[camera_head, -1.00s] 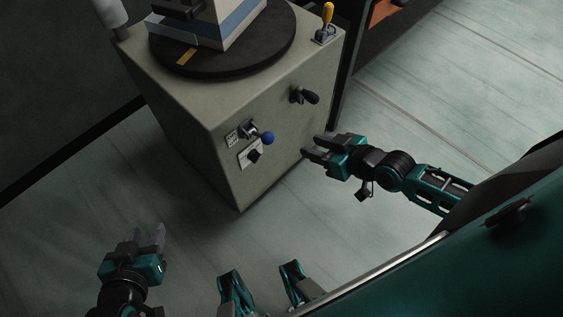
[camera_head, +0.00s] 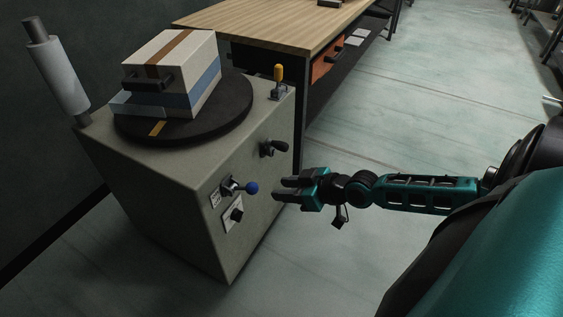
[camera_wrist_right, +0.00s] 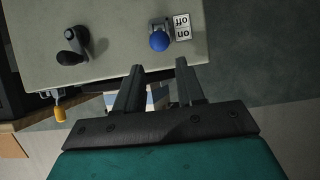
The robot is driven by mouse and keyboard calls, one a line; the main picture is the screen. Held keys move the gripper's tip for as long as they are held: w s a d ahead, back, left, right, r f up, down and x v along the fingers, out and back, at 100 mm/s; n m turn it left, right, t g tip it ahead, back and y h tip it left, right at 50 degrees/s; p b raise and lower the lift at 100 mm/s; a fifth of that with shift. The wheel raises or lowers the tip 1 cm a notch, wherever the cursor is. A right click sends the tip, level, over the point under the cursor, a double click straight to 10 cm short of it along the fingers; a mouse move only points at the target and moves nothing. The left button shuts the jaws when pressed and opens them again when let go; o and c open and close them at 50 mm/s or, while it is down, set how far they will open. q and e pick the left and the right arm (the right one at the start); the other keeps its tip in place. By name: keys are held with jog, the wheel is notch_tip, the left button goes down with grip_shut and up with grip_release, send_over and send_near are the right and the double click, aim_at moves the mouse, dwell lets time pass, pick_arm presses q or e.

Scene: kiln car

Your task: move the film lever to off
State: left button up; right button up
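A lever with a blue ball knob (camera_head: 251,187) sticks out from the front of a grey-green cabinet (camera_head: 150,175). A small label plate (camera_head: 215,198) is beside it. In the right wrist view the blue knob (camera_wrist_right: 159,41) is beyond and between my fingertips, and the label (camera_wrist_right: 182,27) reads on and off, upside down; the knob lies nearer the on side. My right gripper (camera_head: 277,188) is open and empty, just right of the knob in the head view, apparently apart from it; it also shows in the right wrist view (camera_wrist_right: 158,68). My left gripper is out of view.
The cabinet also carries a black crank handle (camera_head: 273,148), a black rotary knob (camera_head: 237,214) and a yellow-handled lever (camera_head: 279,75). A striped box (camera_head: 172,70) sits on the dark turntable (camera_head: 225,115), near a white roll (camera_head: 60,80). A wooden table (camera_head: 270,22) stands behind.

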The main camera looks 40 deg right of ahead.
aim_at(257, 188)
jog(key=shift+b+x, duration=2.45)
jog(key=shift+x, duration=2)
jog(key=shift+s, duration=0.1)
